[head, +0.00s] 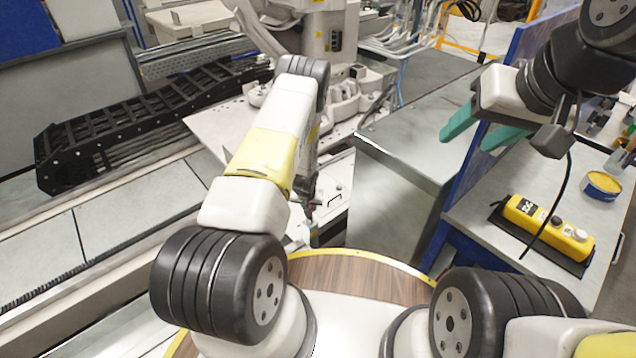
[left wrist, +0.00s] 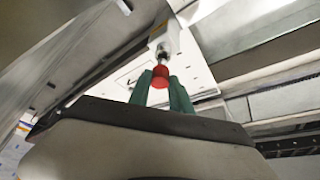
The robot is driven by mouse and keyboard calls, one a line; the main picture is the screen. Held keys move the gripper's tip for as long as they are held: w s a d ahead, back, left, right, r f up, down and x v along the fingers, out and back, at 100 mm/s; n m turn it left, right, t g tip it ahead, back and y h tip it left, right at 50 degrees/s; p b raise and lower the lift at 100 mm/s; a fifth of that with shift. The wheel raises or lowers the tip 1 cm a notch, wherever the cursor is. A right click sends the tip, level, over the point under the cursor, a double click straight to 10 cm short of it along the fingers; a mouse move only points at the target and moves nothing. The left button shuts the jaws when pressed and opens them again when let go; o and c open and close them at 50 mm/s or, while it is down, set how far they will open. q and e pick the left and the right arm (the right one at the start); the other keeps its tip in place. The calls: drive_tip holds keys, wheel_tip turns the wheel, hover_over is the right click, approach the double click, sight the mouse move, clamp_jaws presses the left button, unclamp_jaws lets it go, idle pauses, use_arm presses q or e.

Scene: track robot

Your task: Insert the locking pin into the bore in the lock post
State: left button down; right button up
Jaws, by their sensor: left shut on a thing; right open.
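In the left wrist view my left gripper (left wrist: 161,82) has its green fingers shut on the red head of the locking pin (left wrist: 160,75). The pin's bright metal part points away from the fingers, toward a pale, narrow upright part (left wrist: 168,39) that may be the lock post. I cannot tell whether the pin's tip touches it or is inside it; the bore does not show. In the head view my left forearm largely hides the left gripper and the pin. My right gripper (head: 481,130) is open and empty, its green fingers well apart, above the right-hand bench.
A grey metal cabinet (head: 405,170) stands right of my left arm. The bench (head: 470,215) holds a yellow control box (head: 548,228) and a round yellow tin (head: 603,184). A blue panel (head: 520,48) rises behind the right gripper. A black cable chain (head: 110,135) lies at left.

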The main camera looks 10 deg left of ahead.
use_arm(q)
drive_tip(key=shift+f, duration=1.8)
drive_tip(key=c, duration=1.1)
unclamp_jaws()
drive_tip(key=v, duration=0.7)
drive_tip(key=shift+r, duration=0.4)
drive_tip(key=shift+s, duration=0.1)
wheel_tip(320, 180, up, 35)
drive_tip(key=s+d+h, duration=0.1)
drive_tip(key=s+d, duration=0.1)
drive_tip(key=s+d+r+t+h, duration=0.1)
drive_tip(key=s+r, duration=1)
drive_tip(key=r, duration=0.2)
drive_tip(key=s+r, duration=0.3)
drive_tip(key=s, duration=0.5)
drive_tip(key=s+d+r+m, duration=0.1)
drive_tip(key=s+r, duration=0.2)
drive_tip(key=s, duration=0.5)
drive_tip(key=shift+s+d+t+h, duration=0.2)
drive_tip(key=shift+d+t+h, duration=0.05)
drive_tip(key=shift+t+h, duration=0.05)
